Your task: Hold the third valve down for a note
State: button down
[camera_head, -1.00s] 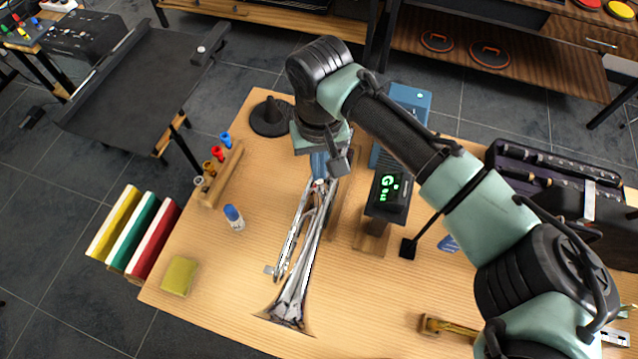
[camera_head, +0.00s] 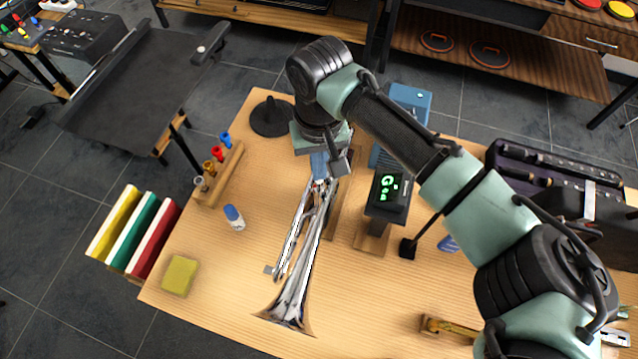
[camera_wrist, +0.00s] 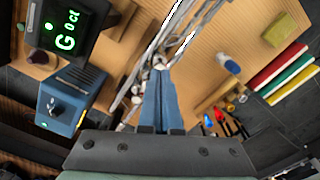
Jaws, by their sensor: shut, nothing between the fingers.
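A silver trumpet (camera_head: 296,265) lies on the wooden bench, its bell toward the front edge. Its valve section is largely hidden by my gripper (camera_head: 320,179) in the head view. My gripper (camera_wrist: 161,72) has blue fingers, shut together with nothing between them, pointing down at the valves. In the wrist view the fingertips are at or just over a pale valve top (camera_wrist: 159,62); I cannot tell which valve it is or how far it is down. A tuner display (camera_head: 387,193) beside the trumpet shows a green G, also visible in the wrist view (camera_wrist: 70,35).
A blue box (camera_head: 408,105) stands behind the display. A wooden rack of coloured mouthpieces (camera_head: 218,175), a blue-capped bottle (camera_head: 234,217) and a yellow block (camera_head: 180,276) are left of the trumpet. A black round base (camera_head: 270,117) stands near the back edge.

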jog(key=shift+f, duration=0.25)
jog(key=shift+f+b, duration=0.7)
jog(key=shift+f, duration=0.6)
jog(key=shift+r, duration=0.15)
dwell(0.4)
notch_tip(320, 180, up, 7)
jog(key=p, duration=0.7)
dwell(0.5)
